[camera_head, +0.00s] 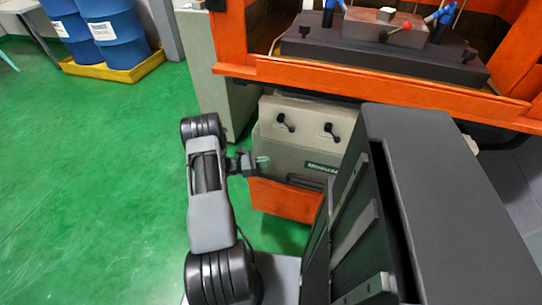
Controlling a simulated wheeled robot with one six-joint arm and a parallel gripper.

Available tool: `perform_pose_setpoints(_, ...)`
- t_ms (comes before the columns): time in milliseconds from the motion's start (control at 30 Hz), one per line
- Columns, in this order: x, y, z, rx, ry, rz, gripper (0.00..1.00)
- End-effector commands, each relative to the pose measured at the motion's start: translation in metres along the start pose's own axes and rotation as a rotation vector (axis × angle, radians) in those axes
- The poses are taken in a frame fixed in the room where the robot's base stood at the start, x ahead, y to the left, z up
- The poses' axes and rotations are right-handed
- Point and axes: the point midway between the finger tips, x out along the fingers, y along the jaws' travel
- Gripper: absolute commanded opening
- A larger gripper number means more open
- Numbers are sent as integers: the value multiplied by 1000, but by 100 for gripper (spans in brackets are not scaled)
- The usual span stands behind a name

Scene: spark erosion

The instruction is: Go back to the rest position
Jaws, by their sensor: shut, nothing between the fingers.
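My gripper (262,163) shows near the picture's middle, at the end of my folded grey and black arm, and points to the right. Its fingers are shut with nothing visible between them. It appears in front of the left side of the beige machine cabinet (335,116); I cannot tell whether there is a gap between them. My arm's lower links stand upright in the picture, left of my dark column.
An orange-framed machine (375,82) stands ahead, with a dark worktable (350,53) carrying a block with a red-knobbed lever. Blue barrels (113,30) stand on a yellow pallet (118,72) at the upper left. The green floor (85,165) at left is clear.

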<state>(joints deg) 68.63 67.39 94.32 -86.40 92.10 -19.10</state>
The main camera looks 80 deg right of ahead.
Motion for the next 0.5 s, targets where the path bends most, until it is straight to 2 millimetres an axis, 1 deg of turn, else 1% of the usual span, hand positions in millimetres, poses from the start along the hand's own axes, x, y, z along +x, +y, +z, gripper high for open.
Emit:
perform_pose_setpoints(133,-4,-1,-5,-1,0,-2,0)
perform_pose_setpoints(500,-4,-2,-5,-1,1,-2,0)
